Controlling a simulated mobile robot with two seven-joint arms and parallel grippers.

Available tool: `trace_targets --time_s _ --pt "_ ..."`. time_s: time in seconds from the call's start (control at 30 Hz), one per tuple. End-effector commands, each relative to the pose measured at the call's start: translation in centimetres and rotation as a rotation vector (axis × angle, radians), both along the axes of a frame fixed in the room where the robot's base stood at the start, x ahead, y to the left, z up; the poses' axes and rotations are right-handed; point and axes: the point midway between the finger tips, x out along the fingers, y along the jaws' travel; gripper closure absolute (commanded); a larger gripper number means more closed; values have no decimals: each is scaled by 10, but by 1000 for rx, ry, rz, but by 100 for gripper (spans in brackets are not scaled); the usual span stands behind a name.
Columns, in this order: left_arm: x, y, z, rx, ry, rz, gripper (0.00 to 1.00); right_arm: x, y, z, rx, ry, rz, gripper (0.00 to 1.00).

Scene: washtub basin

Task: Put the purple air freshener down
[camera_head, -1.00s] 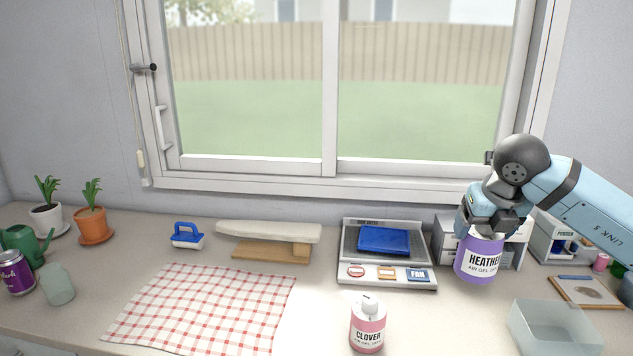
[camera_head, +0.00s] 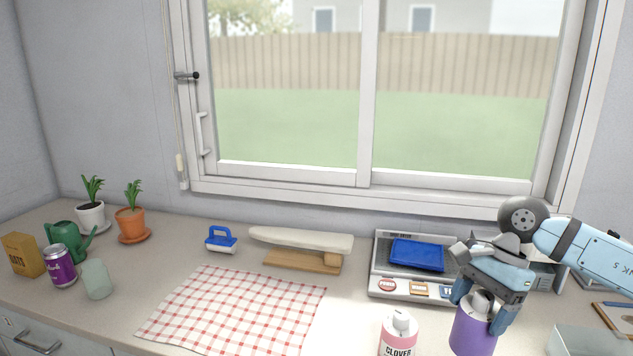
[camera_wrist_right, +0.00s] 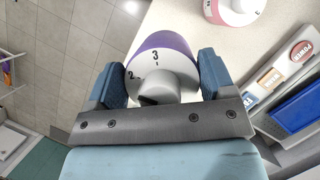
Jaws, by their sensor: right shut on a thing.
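The purple air freshener (camera_head: 472,335) has a white top with a dial. It stands roughly upright in my right gripper (camera_head: 482,304), whose fingers are shut on either side of it. In the right wrist view its purple side (camera_wrist_right: 163,45) and numbered white top show between the two blue fingers (camera_wrist_right: 160,80). Its base is at the lower edge of the head view, so I cannot tell whether it touches the counter. My left gripper is not in view.
A pink CLOVER air freshener (camera_head: 398,342) stands just left of the purple one. A clear bin (camera_head: 585,340) is at right. A checkered cloth (camera_head: 235,310) lies left.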

Motion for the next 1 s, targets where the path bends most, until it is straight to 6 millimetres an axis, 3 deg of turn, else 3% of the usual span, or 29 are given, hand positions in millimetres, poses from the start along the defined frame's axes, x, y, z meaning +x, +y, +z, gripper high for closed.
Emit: trace_targets --time_s 0.2,0.5,0.57,1.0 --pt "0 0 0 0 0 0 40 -17 17 -14 -3 -2 542 70" --pt "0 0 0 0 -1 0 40 -37 31 -29 -2 -3 1127 70" --pt "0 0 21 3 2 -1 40 -38 29 -17 2 -2 1115 70" --pt "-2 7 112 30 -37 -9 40 -55 29 -1 2 0 1107 70"
